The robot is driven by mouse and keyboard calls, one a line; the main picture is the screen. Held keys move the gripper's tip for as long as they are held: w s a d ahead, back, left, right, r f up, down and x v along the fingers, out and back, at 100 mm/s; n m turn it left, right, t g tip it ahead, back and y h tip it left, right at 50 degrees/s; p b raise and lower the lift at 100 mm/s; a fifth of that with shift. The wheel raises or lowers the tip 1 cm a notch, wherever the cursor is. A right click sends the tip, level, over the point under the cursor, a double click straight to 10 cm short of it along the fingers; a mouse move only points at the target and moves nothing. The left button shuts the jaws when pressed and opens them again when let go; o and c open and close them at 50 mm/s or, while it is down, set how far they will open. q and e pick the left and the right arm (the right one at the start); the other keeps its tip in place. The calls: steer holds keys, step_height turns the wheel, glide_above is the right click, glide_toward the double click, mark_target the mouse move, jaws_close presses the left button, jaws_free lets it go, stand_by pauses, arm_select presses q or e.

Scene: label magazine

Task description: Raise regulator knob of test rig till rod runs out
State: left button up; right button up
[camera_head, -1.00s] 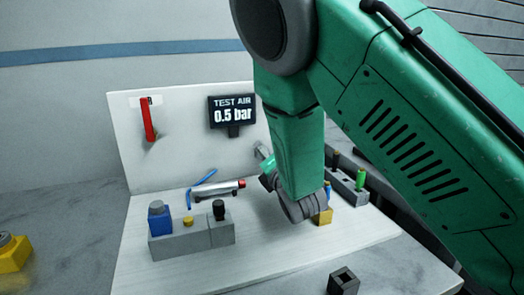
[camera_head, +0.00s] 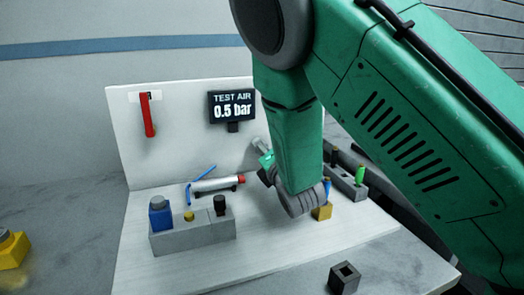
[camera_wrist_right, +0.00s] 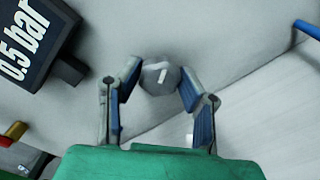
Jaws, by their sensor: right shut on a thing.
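The regulator knob (camera_wrist_right: 160,77) is a round grey knob with a white mark on its face, on the pale back panel. My right gripper (camera_wrist_right: 161,82) is shut on it, with a blue-padded finger at each side. In the head view my right gripper (camera_head: 264,160) is at the back panel, mostly hidden by my green wrist. The black display (camera_head: 232,106) reads TEST AIR 0.5 bar; part of it shows in the wrist view (camera_wrist_right: 25,45). The cylinder (camera_head: 213,185) lies on the board with a red end at its right; no extended rod can be made out. My left gripper is out of view.
A grey block (camera_head: 193,237) with a blue knob, a yellow button and a black knob stands in front. A red lever (camera_head: 147,115) hangs on the panel. Grey holders stand at right; a small dark square socket (camera_head: 344,278) lies at the front.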

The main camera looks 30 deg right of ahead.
steer(key=shift+a+f, duration=0.1)
steer(key=shift+f, duration=0.1)
stand_by(0.6)
steer(key=o, duration=1.1)
